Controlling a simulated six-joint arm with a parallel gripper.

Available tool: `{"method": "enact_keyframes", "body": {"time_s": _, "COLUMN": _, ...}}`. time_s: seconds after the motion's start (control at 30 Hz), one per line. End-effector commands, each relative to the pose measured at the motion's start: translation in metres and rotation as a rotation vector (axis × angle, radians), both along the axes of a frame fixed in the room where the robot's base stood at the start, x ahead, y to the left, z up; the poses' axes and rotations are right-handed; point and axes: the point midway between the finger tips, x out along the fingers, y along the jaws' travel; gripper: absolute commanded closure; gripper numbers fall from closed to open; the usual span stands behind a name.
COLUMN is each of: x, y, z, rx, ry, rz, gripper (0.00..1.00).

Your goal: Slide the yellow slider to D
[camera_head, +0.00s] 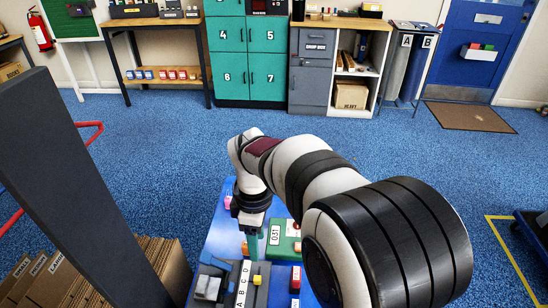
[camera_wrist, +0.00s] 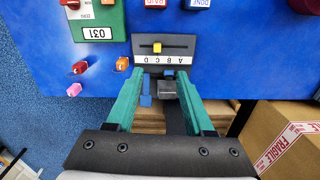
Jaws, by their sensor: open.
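The yellow slider (camera_wrist: 157,47) sits in a dark slot on a grey panel (camera_wrist: 186,41), left of the slot's middle in the wrist view. A white strip (camera_wrist: 170,60) with the letters A to D runs along the panel, upside down in that view. The slider also shows in the head view (camera_head: 257,280), roughly beside C; its exact place is hard to tell. My gripper (camera_wrist: 160,76) is open, with teal fingers apart. In the wrist view its tips lie just below the strip, short of the slider. Nothing is gripped.
A blue lever (camera_wrist: 146,100) and a grey block (camera_wrist: 166,89) show between my fingers. A green box marked 031 (camera_wrist: 96,34) stands beside the panel, with orange and pink pieces near it. A cardboard carton (camera_wrist: 281,130) lies to the right. Blue board (camera_wrist: 235,60) is bare right of the panel.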

Motion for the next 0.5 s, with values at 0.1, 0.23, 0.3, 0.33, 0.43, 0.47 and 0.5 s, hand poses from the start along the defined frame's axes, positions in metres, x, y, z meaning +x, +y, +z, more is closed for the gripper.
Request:
{"method": "enact_keyframes", "body": {"time_s": 0.1, "x": 0.006, "y": 0.009, "z": -0.014, "rx": -0.005, "ry": -0.002, "rz": 0.08, "gripper": 0.47}}
{"method": "enact_keyframes", "body": {"time_s": 0.23, "x": 0.005, "y": 0.008, "z": -0.045, "rx": -0.007, "ry": 0.002, "rz": 0.077, "gripper": 0.47}}
{"method": "enact_keyframes", "body": {"time_s": 0.3, "x": 0.004, "y": 0.007, "z": -0.067, "rx": -0.007, "ry": 0.003, "rz": 0.076, "gripper": 0.47}}
{"method": "enact_keyframes", "body": {"time_s": 0.33, "x": 0.005, "y": 0.007, "z": -0.076, "rx": -0.007, "ry": 0.002, "rz": 0.076, "gripper": 0.47}}
{"method": "enact_keyframes", "body": {"time_s": 0.43, "x": 0.004, "y": 0.007, "z": -0.106, "rx": -0.007, "ry": 0.002, "rz": 0.074, "gripper": 0.47}}
{"method": "enact_keyframes", "body": {"time_s": 0.47, "x": 0.004, "y": 0.007, "z": -0.114, "rx": -0.007, "ry": 0.002, "rz": 0.075, "gripper": 0.47}}
{"method": "enact_keyframes", "body": {"time_s": 0.5, "x": 0.005, "y": 0.007, "z": -0.124, "rx": -0.006, "ry": 0.001, "rz": 0.074, "gripper": 0.47}}
